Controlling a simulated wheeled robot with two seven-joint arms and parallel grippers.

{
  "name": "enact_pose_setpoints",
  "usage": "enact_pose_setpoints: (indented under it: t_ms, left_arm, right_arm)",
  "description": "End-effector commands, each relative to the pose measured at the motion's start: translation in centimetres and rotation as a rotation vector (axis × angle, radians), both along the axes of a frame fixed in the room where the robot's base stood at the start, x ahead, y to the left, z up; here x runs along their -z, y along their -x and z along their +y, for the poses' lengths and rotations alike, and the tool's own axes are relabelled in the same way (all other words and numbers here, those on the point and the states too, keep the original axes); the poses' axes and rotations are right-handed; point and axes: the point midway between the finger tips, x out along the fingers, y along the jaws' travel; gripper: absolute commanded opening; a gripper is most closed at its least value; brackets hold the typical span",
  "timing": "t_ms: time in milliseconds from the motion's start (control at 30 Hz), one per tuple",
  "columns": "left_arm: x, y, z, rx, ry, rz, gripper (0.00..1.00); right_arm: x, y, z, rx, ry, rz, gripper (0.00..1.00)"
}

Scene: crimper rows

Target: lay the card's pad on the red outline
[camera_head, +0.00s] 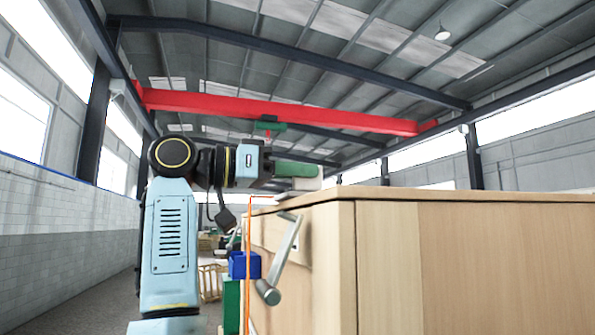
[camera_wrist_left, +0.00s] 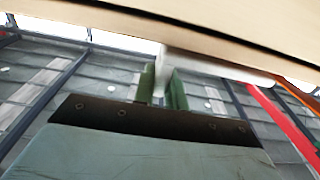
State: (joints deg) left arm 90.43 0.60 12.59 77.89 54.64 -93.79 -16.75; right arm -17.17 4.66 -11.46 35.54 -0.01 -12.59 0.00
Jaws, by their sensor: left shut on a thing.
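My left gripper (camera_head: 318,172) reaches in from the left at the height of the wooden top, near its left corner. Its green fingers are shut on a pale, whitish piece (camera_head: 308,184), probably the card; its pad cannot be told apart. In the left wrist view the green fingers (camera_wrist_left: 164,92) have the whitish piece (camera_wrist_left: 160,70) between them, under the wooden edge. Whether it touches the wood is unclear. No red outline can be made out on the top, which is seen almost edge-on. My right gripper is not in view.
A wooden bench (camera_head: 420,265) fills the right side. A grey lever (camera_head: 283,255) with a round end sticks out from its left side. A thin orange upright (camera_head: 248,260) stands left of it, by a blue bin (camera_head: 243,265). A red beam (camera_head: 280,112) is high overhead.

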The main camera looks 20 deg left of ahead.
Motion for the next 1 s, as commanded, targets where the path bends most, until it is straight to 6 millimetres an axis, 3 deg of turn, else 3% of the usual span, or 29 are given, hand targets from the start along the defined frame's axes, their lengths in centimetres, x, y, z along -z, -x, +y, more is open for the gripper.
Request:
enact_pose_setpoints:
  t_ms: [600, 633, 800, 1000]
  left_arm:
    - [0.74, 0.02, 0.03, 0.0, 0.001, -0.001, 0.0]
    - [0.74, 0.02, 0.03, 0.0, 0.001, -0.001, 0.14]
    - [0.66, 0.02, 0.03, 0.0, 0.0, 0.0, 0.37]
    - [0.66, 0.01, 0.03, 0.0, 0.0, 0.0, 0.39]
  right_arm:
    - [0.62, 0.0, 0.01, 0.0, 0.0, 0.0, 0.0]
    - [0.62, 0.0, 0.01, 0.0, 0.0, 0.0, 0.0]
    - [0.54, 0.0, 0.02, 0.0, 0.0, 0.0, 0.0]
    - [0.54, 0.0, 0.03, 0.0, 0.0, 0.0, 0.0]
